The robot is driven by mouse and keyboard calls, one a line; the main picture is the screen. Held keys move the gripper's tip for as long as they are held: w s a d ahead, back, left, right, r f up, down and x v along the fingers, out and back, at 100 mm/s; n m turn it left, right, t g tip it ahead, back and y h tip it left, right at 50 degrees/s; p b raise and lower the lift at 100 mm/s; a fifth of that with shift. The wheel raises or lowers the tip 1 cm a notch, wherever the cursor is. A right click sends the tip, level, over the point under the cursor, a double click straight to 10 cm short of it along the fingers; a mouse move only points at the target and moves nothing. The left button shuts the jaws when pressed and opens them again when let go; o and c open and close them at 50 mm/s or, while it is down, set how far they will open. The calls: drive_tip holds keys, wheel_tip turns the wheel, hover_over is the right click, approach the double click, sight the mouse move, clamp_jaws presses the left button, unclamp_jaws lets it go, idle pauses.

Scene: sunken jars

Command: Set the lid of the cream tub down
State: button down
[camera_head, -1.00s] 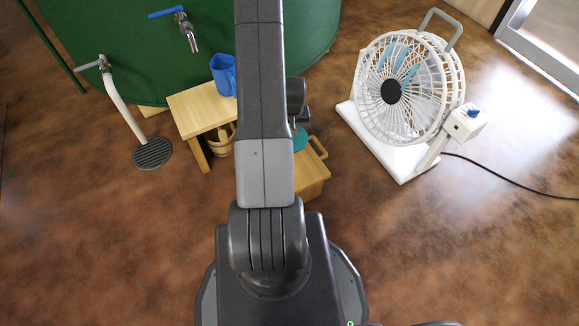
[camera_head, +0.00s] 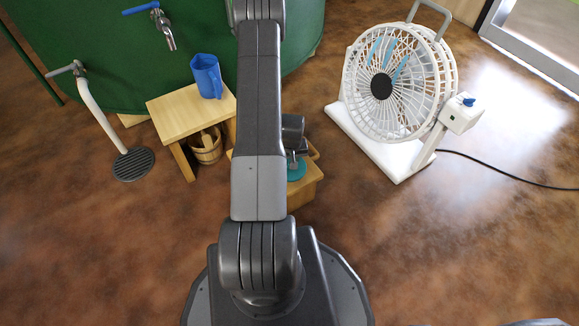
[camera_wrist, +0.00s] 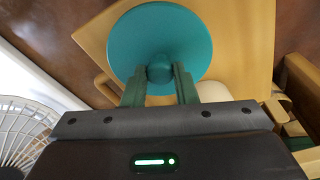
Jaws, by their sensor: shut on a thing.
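The lid is a round teal disc (camera_wrist: 190,38) with a ball-shaped knob. My gripper (camera_wrist: 160,75) is shut on this knob, with one green finger on each side. In the head view the lid (camera_head: 297,171) shows just right of my arm, over the wooden box (camera_head: 305,188). In the wrist view the lid overlaps the pale wooden top (camera_wrist: 235,75); I cannot tell whether it touches it. A cream rounded shape (camera_wrist: 275,110) shows partly behind my gripper body; I cannot tell whether it is the tub.
A small wooden stool (camera_head: 180,115) with a blue jug (camera_head: 207,76) stands left of my arm, and a wooden bucket (camera_head: 207,148) is beneath it. A white fan (camera_head: 398,85) stands on the right with a trailing cable. Open floor lies at front left and right.

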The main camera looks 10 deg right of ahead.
drive_tip(key=shift+f+b, duration=0.4)
drive_tip(key=shift+f, duration=1.15)
drive_tip(key=shift+f, duration=0.1)
drive_tip(key=shift+f+b, duration=0.15)
drive_tip(key=shift+b, duration=0.15)
drive_tip(key=c, duration=1.2)
unclamp_jaws()
drive_tip(key=shift+o, duration=0.2)
wheel_tip(320, 180, up, 12)
drive_tip(key=s+p, duration=0.1)
drive_tip(key=p, duration=0.3)
drive_tip(key=shift+s+r+p, duration=0.2)
drive_tip(key=shift+s+p, duration=0.1)
drive_tip(key=shift+s, duration=0.1)
